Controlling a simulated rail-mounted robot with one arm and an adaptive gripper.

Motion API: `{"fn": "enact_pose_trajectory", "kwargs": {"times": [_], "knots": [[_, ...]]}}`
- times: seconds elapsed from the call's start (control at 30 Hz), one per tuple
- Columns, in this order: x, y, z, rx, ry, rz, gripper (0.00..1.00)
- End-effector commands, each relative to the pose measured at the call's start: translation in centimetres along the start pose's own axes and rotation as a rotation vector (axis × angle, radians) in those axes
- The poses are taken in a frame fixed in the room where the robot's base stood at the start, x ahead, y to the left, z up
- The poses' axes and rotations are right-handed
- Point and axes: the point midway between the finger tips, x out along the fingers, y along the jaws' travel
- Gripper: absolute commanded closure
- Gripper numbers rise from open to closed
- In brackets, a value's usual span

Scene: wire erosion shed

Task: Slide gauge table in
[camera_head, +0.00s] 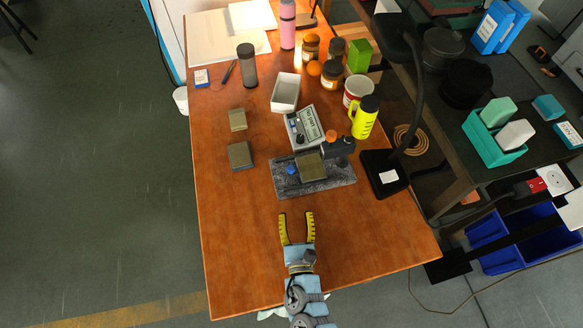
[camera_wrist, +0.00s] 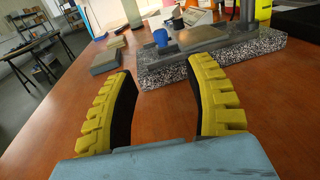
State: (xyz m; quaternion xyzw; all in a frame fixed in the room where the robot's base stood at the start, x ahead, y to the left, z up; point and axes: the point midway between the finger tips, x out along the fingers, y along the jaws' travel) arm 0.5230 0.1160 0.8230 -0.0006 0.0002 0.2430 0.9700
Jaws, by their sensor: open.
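The gauge stand has a grey speckled granite base (camera_head: 337,181) in the middle of the orange-brown table, with a dark column at its right. A flat grey-olive block, which looks like the gauge table (camera_head: 311,166), sits on the base, with a blue knob (camera_head: 291,170) at its left. In the wrist view the base (camera_wrist: 160,76) lies ahead, with the blue knob (camera_wrist: 161,38) above its near edge. My gripper (camera_head: 297,214) is open and empty, short of the base and apart from it. Its yellow ribbed fingers (camera_wrist: 165,85) point towards the stand.
Two loose grey-olive blocks (camera_head: 240,155) (camera_head: 237,120) lie left of the stand. A digital readout (camera_head: 304,127) stands behind it; a yellow flask (camera_head: 364,117) and a black lamp base (camera_head: 383,174) are to the right. The table front is clear.

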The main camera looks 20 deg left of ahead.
Motion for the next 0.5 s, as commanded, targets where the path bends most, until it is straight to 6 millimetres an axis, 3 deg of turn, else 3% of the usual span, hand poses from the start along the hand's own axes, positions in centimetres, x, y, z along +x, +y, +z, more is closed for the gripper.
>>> {"fn": "enact_pose_trajectory", "kwargs": {"times": [0.5], "knots": [[6.1,-0.1,0.1,0.000,-0.004,-0.003,0.47]]}}
